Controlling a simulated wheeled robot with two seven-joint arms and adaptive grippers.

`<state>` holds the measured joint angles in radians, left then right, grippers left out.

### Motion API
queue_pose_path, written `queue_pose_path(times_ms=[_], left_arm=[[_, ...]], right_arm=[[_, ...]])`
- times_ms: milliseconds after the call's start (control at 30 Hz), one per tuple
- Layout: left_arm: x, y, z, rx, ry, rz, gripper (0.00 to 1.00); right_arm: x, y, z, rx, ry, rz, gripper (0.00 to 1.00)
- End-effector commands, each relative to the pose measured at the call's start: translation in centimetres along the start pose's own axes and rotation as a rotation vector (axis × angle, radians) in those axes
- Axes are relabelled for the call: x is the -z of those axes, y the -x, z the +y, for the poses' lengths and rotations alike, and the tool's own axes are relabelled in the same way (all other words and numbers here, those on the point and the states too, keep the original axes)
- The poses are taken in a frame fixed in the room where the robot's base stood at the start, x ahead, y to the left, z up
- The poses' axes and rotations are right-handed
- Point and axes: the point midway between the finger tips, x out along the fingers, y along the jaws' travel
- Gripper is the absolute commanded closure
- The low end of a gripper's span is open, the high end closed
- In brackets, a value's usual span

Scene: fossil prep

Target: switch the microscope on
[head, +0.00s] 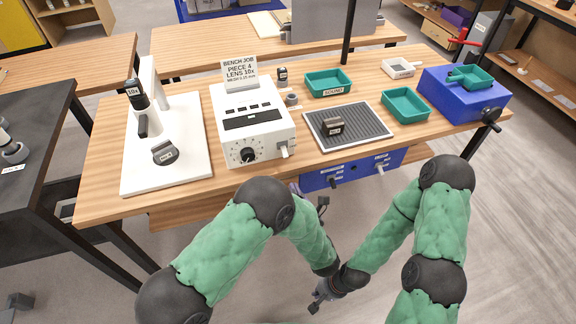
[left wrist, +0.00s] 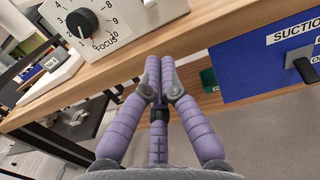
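The microscope (head: 190,107) stands at the left of the table, with a white base, column and a dark tube marked 10x. Beside it is a white control box (head: 222,122) with a dark display strip and a black focus dial. The box also shows in the left wrist view (left wrist: 120,14). A pale lever (head: 284,150) sticks out at the box's front right. My left gripper (head: 295,187) is just off the table's front edge, below the box; in the left wrist view its purple fingers (left wrist: 154,66) are together and empty. My right gripper (head: 318,299) hangs low, away from the table; its fingers are unclear.
A blue suction panel (head: 352,173) with levers sits under the table's front edge (head: 230,187). A ridged grey mat (head: 365,130), green trays (head: 328,82) and a blue box (head: 455,103) are to the right.

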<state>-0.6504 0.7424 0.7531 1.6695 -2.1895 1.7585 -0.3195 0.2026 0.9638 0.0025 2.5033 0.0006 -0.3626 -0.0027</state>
Motion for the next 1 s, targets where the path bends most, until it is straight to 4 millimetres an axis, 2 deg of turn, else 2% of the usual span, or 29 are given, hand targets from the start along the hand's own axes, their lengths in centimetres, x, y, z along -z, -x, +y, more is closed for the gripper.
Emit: queue_pose_path(times_ms=[133, 533, 667, 1000], left_arm=[[-0.8, 0.3, -0.8, 0.026, 0.006, -0.039, 1.0], [-0.8, -0.2, -0.8, 0.023, 0.007, -0.037, 1.0], [-0.9, -1.8, -0.8, 0.021, 0.008, -0.037, 1.0], [-1.1, -7.4, -0.9, 0.021, 0.007, -0.037, 1.0]], right_arm=[[0.0, -0.1, 0.0, 0.0, 0.0, 0.0, 1.0], [0.0, -0.1, 0.0, 0.0, 0.0, 0.0, 1.0], [0.0, 0.0, 0.0, 0.0, 0.0, 0.0, 1.0], [0.0, 0.1, 0.0, 0.0, 0.0, 0.0, 1.0]])
